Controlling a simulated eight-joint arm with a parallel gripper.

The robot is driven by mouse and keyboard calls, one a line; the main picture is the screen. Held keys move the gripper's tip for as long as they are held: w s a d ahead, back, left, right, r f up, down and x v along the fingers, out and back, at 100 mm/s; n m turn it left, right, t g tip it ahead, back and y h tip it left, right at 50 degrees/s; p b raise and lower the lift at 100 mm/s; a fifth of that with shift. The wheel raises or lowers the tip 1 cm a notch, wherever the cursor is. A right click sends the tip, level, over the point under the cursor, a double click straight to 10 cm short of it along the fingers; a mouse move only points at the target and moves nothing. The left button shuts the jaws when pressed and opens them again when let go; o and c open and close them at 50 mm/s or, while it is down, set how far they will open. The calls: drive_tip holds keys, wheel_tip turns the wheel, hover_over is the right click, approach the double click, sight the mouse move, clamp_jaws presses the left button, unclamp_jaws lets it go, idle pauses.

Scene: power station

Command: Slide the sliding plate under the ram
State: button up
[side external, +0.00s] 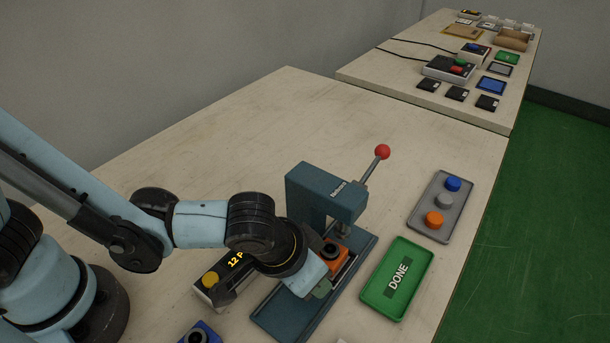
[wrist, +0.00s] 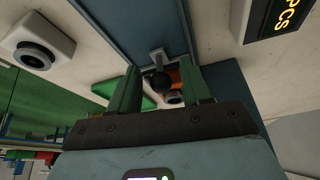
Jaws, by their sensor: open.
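The press (side external: 318,190) is a teal frame with a red-knobbed lever (side external: 382,152) and a long dark base rail (side external: 275,318). An orange piece with a dark round top, seemingly the sliding plate (side external: 336,262), is on the rail close to the ram (side external: 343,229). Whether it is fully under the ram I cannot tell. My gripper (side external: 322,288) is low over the rail beside the orange piece and partly hides it. In the wrist view my gripper (wrist: 161,92) is open, its green fingers either side of a black ball knob (wrist: 160,82), with orange behind it.
A green DONE tray (side external: 385,301) and a grey tray (side external: 416,221) with blue, grey and orange round parts lie right of the press. A counter box (side external: 215,283) stands left of the rail. A blue block (side external: 200,333) is in front. The table behind the press is clear.

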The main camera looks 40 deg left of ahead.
sight(325, 259)
idle(0.3)
clamp_jaws()
drive_tip(key=shift+w, duration=2.05)
unclamp_jaws()
drive_tip(key=shift+s, duration=0.1)
drive_tip(key=v, duration=1.2)
